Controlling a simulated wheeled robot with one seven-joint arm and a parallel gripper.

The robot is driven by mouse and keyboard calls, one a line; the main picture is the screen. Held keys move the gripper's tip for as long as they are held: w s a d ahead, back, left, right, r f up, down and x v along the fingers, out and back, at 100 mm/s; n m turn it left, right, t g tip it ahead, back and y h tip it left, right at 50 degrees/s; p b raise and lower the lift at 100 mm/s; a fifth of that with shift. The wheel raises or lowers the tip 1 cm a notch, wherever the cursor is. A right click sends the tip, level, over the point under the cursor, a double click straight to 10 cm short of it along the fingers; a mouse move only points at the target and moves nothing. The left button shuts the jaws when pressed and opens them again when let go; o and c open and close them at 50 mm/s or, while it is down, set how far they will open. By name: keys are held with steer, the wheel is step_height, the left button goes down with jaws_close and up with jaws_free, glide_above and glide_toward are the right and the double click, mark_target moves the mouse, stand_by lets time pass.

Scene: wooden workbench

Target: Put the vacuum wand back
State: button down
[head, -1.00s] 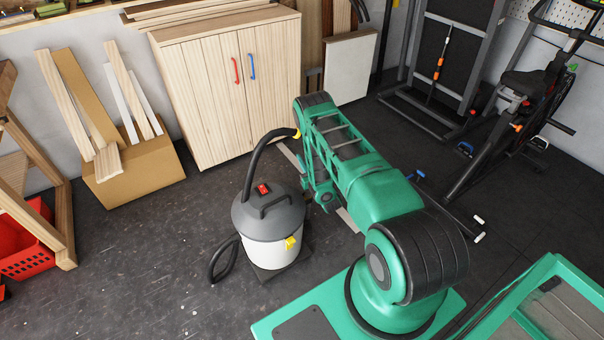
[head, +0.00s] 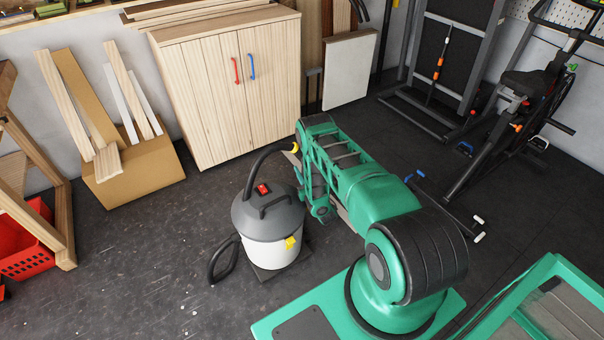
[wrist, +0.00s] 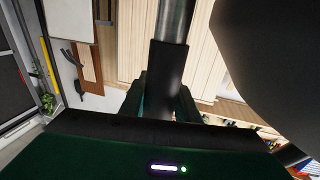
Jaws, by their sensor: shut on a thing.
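The vacuum (head: 272,250) stands upright on the floor left of my arm in the head view, with a grey lid, white drum and red switch. Its black hose (head: 257,165) arches up to a yellow end (head: 294,147) beside my arm. In the wrist view, my gripper (wrist: 163,92) is shut on the vacuum wand (wrist: 172,60), around its black sleeve; a shiny metal tube continues above it. In the head view, my gripper is hidden behind my arm. Grey pieces show at the arm's edges; I cannot tell whether they belong to the wand.
A wooden cabinet (head: 232,90) with red and blue handles stands behind the vacuum. A cardboard box (head: 135,172) with planks and a red basket (head: 28,250) are at left. Exercise equipment (head: 510,100) is at right.

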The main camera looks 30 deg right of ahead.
steer(key=shift+a+f, duration=0.2)
steer(key=c, duration=1.4)
jaws_free()
steer(key=shift+f, duration=0.1)
steer(key=shift+o, duration=0.2)
steer(key=s+a, duration=0.2)
steer(key=s, duration=1)
